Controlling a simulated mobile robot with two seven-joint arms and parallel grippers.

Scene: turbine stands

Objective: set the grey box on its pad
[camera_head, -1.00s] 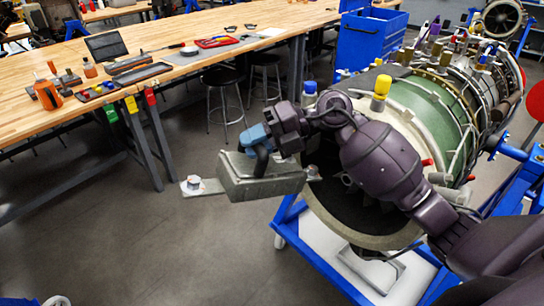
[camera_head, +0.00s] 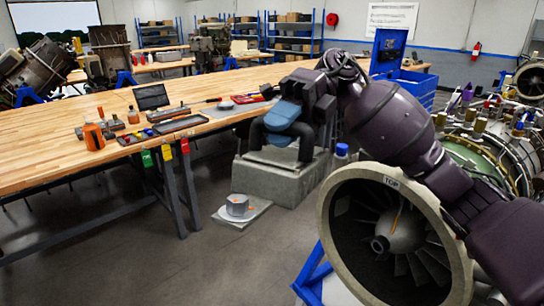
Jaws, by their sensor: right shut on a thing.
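The grey box (camera_head: 268,183) is a rough, blocky casing with a dark curved handle on top. The box appears roughly level and hangs in front of the wooden workbench and left of the turbine. My own gripper and wrist hide part of the handle and the box's right top. I cannot make out a pad for the box. My left gripper is out of view.
The turbine (camera_head: 345,235) with its round intake stands on a blue stand at the lower right. Grey floor is clear at the lower left.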

